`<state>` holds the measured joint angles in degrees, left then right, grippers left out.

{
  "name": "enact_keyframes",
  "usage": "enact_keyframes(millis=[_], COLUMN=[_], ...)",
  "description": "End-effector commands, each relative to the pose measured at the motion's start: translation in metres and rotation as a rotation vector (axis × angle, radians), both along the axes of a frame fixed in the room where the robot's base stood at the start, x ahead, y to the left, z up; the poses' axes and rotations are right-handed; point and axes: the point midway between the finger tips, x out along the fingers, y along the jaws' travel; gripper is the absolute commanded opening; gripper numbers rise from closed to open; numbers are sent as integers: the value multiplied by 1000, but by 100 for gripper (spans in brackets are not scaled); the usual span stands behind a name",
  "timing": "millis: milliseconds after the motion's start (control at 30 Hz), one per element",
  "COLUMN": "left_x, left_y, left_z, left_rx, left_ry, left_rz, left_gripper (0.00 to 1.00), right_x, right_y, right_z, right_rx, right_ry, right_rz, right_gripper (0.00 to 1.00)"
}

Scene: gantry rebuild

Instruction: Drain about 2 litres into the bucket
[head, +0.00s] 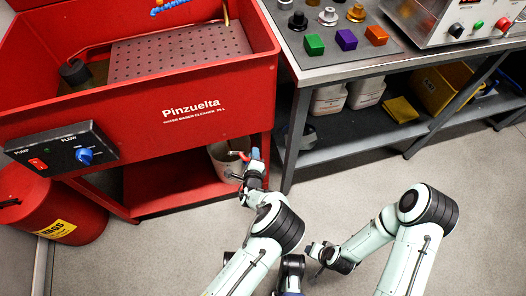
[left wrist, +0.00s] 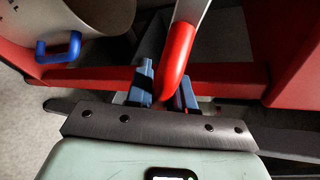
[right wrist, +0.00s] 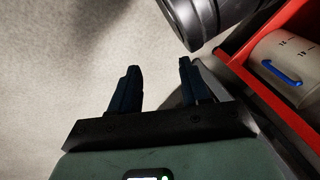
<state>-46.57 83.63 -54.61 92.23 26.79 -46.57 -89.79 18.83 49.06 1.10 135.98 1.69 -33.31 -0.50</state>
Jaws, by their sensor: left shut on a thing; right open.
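In the head view, a whitish bucket (head: 218,163) stands on the low red shelf under the red parts washer (head: 215,105). In the right wrist view the bucket (right wrist: 282,62) shows scale marks and a blue grip. The left wrist view shows the bucket's rim and a blue grip (left wrist: 58,47). My left gripper (head: 254,156) is shut on the red-sleeved lever (left wrist: 177,60), beside the bucket; the lever's grip stands between its fingers. The liquid level in the bucket is not readable. My right gripper (head: 314,249) is open and empty above the floor.
A red rags bin (head: 50,205) stands at the left. The washer's front carries a switch box (head: 62,149) with a blue flow knob. A metal bench (head: 300,70) with bottles beneath it stands at the right. The grey floor (head: 180,250) in front is clear.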

Motion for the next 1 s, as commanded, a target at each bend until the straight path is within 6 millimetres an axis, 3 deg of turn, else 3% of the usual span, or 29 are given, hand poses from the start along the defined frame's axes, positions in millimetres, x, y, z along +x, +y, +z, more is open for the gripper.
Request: enact_keyframes(millis=[400,967,1000], left_x=[-4,-5,-5], left_y=[9,12,12], left_z=[-17,-19,-19], left_rx=[202,233,233], left_ry=[66,78,78], left_rz=[-8,-6,-6], left_gripper=[0,0,25], right_x=[-27,-32,-32], right_y=[-3,-4,-4], right_z=[-25,-28,-28], right_rx=[6,7,7], right_ry=[92,108,108], right_rz=[-5,-5,-5], right_gripper=[47,47,47])
